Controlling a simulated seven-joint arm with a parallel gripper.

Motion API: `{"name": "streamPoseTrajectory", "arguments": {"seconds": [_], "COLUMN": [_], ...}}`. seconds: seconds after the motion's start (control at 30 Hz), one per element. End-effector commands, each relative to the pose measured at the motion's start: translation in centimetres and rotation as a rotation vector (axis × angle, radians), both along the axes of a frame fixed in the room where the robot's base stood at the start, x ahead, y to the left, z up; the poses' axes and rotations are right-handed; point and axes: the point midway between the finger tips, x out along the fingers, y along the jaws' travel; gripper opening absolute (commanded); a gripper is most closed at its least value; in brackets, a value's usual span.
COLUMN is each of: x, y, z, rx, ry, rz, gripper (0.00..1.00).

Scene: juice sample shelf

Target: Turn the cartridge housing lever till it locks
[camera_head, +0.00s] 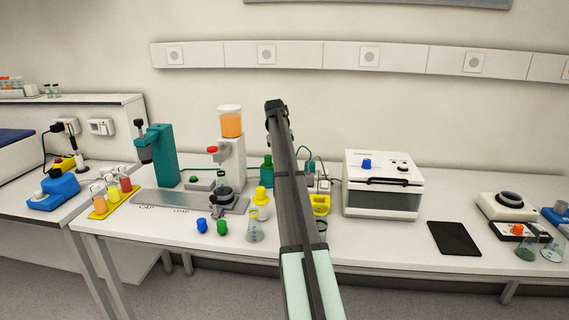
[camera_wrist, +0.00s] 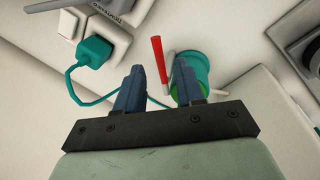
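The right finger covers part of the green body. In the head view my arm hides this area and the gripper itself, and no such red lever can be made out there.
A teal plug (camera_wrist: 95,52) with a looping cable lies left of the fingers in the wrist view. In the head view a white box device (camera_head: 382,184) stands right of my arm. A dispenser (camera_head: 231,155), flasks and small bottles crowd the left side.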

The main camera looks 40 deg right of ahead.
Motion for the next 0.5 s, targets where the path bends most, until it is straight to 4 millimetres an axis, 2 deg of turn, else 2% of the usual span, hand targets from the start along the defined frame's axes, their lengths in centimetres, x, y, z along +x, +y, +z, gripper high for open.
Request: {"name": "streamPoseTrajectory", "arguments": {"seconds": [0.2,0.5], "x": [0.0,0.0], "y": [-0.4,-0.6], "z": [-2.2,-2.9], "rx": [0.0,0.0], "ry": [0.0,0.0], "rz": [0.0,0.0], "gripper": [0.38,0.38]}}
